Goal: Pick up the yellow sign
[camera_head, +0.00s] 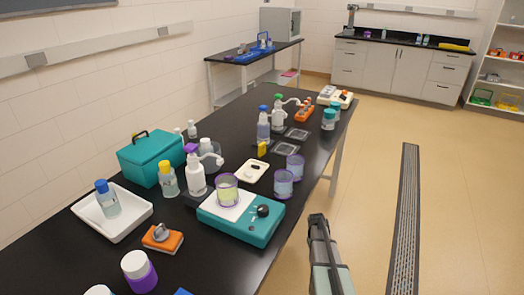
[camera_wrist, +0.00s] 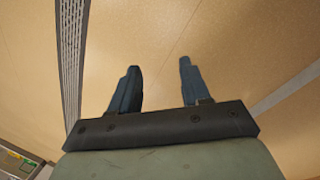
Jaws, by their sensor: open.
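My gripper (camera_head: 317,218) is off the table's right edge, over the floor, well apart from the sign. In the wrist view my gripper (camera_wrist: 159,66) has its two fingers spread, with only tan floor between them. The sign does not show in the wrist view.
A teal hot plate (camera_head: 240,222) bearing a beaker, a white wash bottle (camera_head: 196,178), a white plate (camera_head: 252,172) and purple-rimmed beakers (camera_head: 284,184) crowd the table near the sign. A teal box (camera_head: 152,160) stands at left. The floor beside the table is clear.

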